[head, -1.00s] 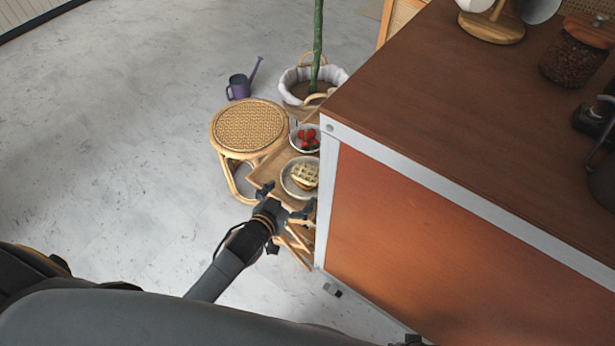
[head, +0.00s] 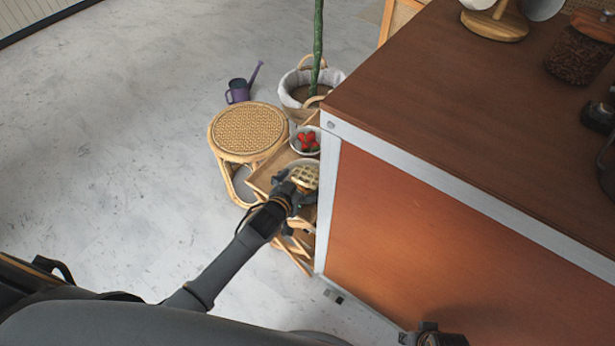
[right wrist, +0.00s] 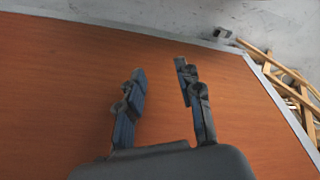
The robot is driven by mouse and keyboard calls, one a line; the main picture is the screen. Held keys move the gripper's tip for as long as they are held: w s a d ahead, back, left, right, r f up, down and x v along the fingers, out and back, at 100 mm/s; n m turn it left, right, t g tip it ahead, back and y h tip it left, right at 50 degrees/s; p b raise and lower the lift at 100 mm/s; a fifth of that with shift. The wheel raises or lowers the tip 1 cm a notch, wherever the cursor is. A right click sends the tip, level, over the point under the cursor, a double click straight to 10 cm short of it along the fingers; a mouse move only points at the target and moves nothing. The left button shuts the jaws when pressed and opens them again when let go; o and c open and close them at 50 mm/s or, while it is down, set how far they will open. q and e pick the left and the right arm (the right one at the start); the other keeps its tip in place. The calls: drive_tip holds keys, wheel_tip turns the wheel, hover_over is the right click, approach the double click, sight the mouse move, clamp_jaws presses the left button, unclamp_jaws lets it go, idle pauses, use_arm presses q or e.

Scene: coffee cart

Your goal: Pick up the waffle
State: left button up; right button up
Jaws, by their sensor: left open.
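The waffle (head: 305,177) is a pale, gridded piece on a plate (head: 291,166) on the small wooden stand beside the cart. My left gripper (head: 293,188) is open at the waffle's near side, with its fingers around or over the plate's near edge. I cannot tell whether the fingers touch the waffle. The near part of the plate is hidden by the gripper. My right gripper (right wrist: 164,95) is open and empty in the right wrist view, in front of the cart's orange side panel.
A bowl of strawberries (head: 306,142) stands behind the plate. A rattan stool (head: 248,130) is left of the stand. The cart (head: 430,215) closes off the right side. A watering can (head: 238,90) and a plant basket (head: 300,85) are behind. The floor at left is clear.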

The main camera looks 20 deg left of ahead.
use_arm(q)
drive_tip(key=shift+c, duration=0.2)
drive_tip(key=c, duration=0.9)
drive_tip(key=shift+c, duration=0.2)
drive_tip(key=shift+r, duration=0.1)
